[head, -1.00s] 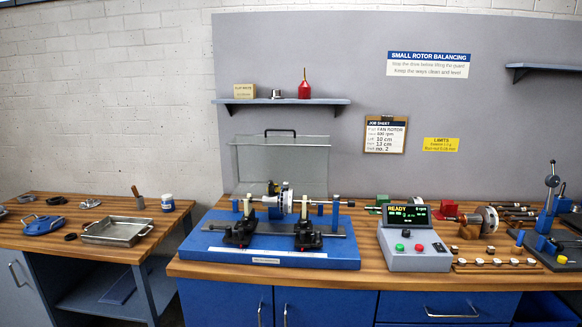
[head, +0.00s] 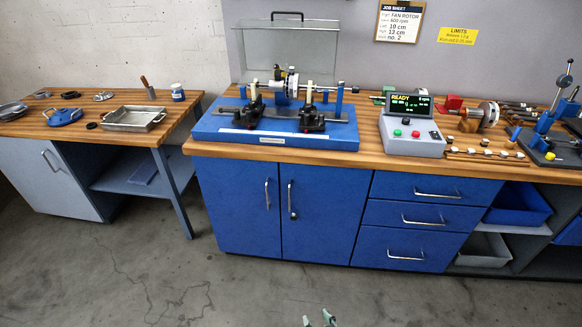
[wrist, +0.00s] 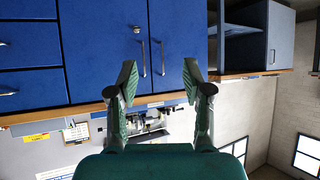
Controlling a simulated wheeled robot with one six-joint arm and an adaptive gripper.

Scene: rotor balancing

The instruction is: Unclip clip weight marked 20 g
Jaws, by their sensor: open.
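The balancing machine (head: 275,133) is a blue bed on the main bench, with a pale disc rotor (head: 291,84) on a shaft between its supports. Several small clip-like weights sit on a wooden strip (head: 460,157) to the right of the console. No 20 g marking is readable on any of them, and I cannot tell whether a clip is on the rotor. My gripper (head: 320,319) shows only its green fingertips at the bottom edge, in front of the cabinets. In the wrist view my gripper (wrist: 161,82) is open and empty, with the bench upside down beyond it.
The clear guard (head: 285,52) stands behind the rotor. A console (head: 411,135) reads READY. A second rotor (head: 488,113) and a blue stand (head: 548,130) are at the right. A side bench (head: 80,130) holds a metal tray (head: 133,118). The floor before the cabinets is clear.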

